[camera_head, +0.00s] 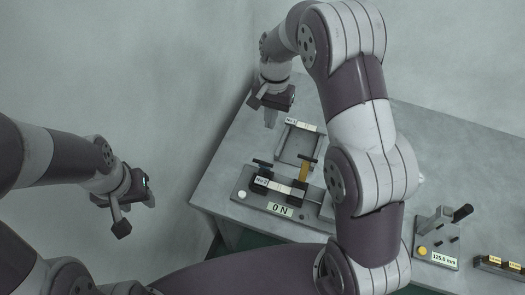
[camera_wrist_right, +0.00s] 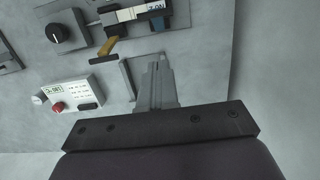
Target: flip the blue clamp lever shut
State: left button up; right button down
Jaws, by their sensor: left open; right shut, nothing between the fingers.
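A small dark blue piece (camera_wrist_right: 158,23), perhaps the blue clamp lever, shows at the top of the right wrist view beside the fixture's label; its exact position is hard to tell. In the head view I cannot make out a blue lever on the clamp fixture (camera_head: 243,183), which has dark handles and an upright ochre piece (camera_head: 304,168). My right gripper (camera_head: 271,120) is shut and empty, above the table's far left side; its closed fingers (camera_wrist_right: 158,72) point toward the fixture in the wrist view. My left gripper (camera_head: 136,212) is open and empty, left of the table.
A "0 N" display (camera_head: 280,209) fronts the fixture. A grey frame (camera_head: 297,146) stands behind it. A gauge stand (camera_head: 436,240) reading 125.0 mm is at right. The wrist view shows a control box (camera_wrist_right: 75,95) with a red button and a black knob (camera_wrist_right: 57,38). My right arm hides mid-table.

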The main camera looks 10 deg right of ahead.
jog(key=p, duration=0.2)
send_near(265, 166)
jog(key=w+d+f, duration=0.2)
jog(key=w+f, duration=0.1)
jog(key=f, duration=0.1)
pick_arm(q)
jog(key=shift+s+r+p, duration=0.15)
jog(key=shift+r+p, duration=0.45)
jog(key=shift+r, duration=1.25)
pick_arm(e)
jog(key=shift+s+a+f, duration=0.95)
jog(key=shift+s+f, duration=0.05)
jog(key=shift+f, duration=0.1)
pick_arm(q)
jog(key=shift+d, duration=0.1)
jog(key=shift+f, duration=0.1)
pick_arm(e)
jog(key=shift+w, duration=0.1)
